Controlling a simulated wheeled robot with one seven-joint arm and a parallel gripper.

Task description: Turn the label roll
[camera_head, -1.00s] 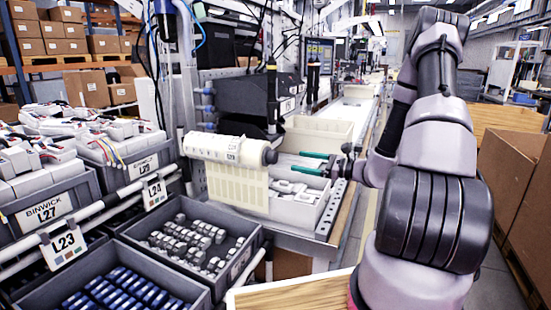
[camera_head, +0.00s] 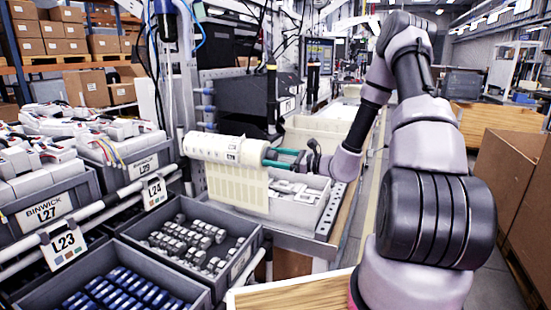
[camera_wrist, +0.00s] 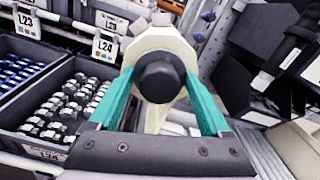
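The white label roll (camera_head: 225,149) is mounted horizontally above the bench's near left corner. A strip of cream labels (camera_head: 237,187) hangs down from it. In the wrist view the roll (camera_wrist: 160,42) is seen end-on, with a round black end knob (camera_wrist: 160,80) facing me. My gripper (camera_head: 274,157) is at the roll's right end. Its two teal fingers (camera_wrist: 160,77) are spread to either side of the knob, with narrow gaps still showing beside it. The fingers look open and hold nothing. The fingertips' exact contact with the roll is unclear.
A white tray (camera_head: 300,213) of small white parts sits below my gripper. A dark boxy device (camera_head: 243,105) stands behind the roll. Grey bins of metal parts (camera_head: 228,240) and blue parts (camera_head: 115,285) lie at lower left, beside a rail with label L24 (camera_head: 154,190).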

